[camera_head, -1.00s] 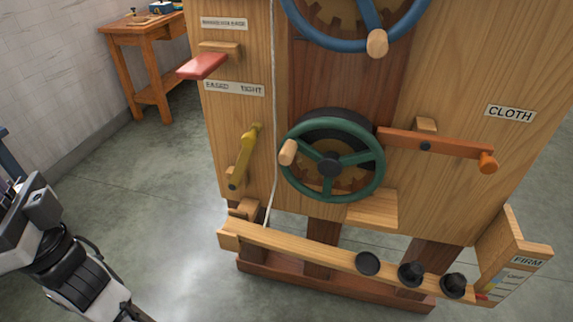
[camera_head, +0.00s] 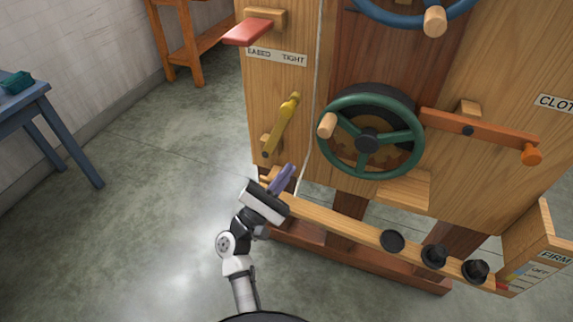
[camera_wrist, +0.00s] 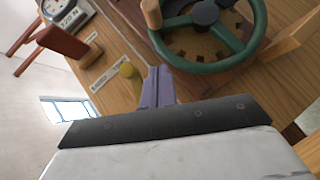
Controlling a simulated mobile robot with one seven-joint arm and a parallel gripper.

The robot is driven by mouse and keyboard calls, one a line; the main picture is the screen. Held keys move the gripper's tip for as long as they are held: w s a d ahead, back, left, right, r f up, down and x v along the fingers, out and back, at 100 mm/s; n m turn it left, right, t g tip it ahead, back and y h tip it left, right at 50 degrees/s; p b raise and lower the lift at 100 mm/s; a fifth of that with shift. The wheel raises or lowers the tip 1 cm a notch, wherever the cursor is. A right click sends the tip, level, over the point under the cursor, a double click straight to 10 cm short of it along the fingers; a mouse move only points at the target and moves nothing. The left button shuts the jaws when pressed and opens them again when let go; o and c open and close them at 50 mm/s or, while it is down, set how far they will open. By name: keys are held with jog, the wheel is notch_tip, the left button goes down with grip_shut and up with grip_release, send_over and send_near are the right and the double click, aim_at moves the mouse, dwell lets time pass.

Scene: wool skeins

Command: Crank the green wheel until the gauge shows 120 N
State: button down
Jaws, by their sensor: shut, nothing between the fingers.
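The green wheel (camera_head: 398,136) is mounted upright on the wooden panel, with a pale wooden crank knob (camera_head: 327,125) at the upper left of its rim. In the wrist view the wheel (camera_wrist: 190,67) is at the top right, with its knob (camera_wrist: 151,14) on the left. My gripper (camera_head: 291,168) is below and left of the wheel, apart from it. Its purple fingers (camera_wrist: 158,70) are shut and empty. A round white gauge (camera_wrist: 66,10) is partly in view at the wrist view's top left; its reading is too small to tell.
A yellow lever (camera_head: 281,125) stands just above my gripper. An orange lever (camera_head: 485,133) is right of the wheel, a red paddle (camera_head: 248,32) upper left, a blue wheel (camera_head: 400,14) above. A wooden rail with black knobs (camera_head: 392,241) runs below.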

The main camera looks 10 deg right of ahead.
jog(key=w+d+r+p, duration=0.1)
jog(key=d+r+p, duration=0.4)
jog(key=r, duration=0.3)
jog(key=shift+w+d, duration=0.4)
jog(key=shift+d, duration=0.4)
jog(key=shift+r+b, duration=0.1)
jog(key=shift+b, duration=0.25)
jog(key=shift+s+d+r+b, duration=0.1)
jog(key=shift+r+b, duration=0.3)
jog(key=shift+r, duration=0.25)
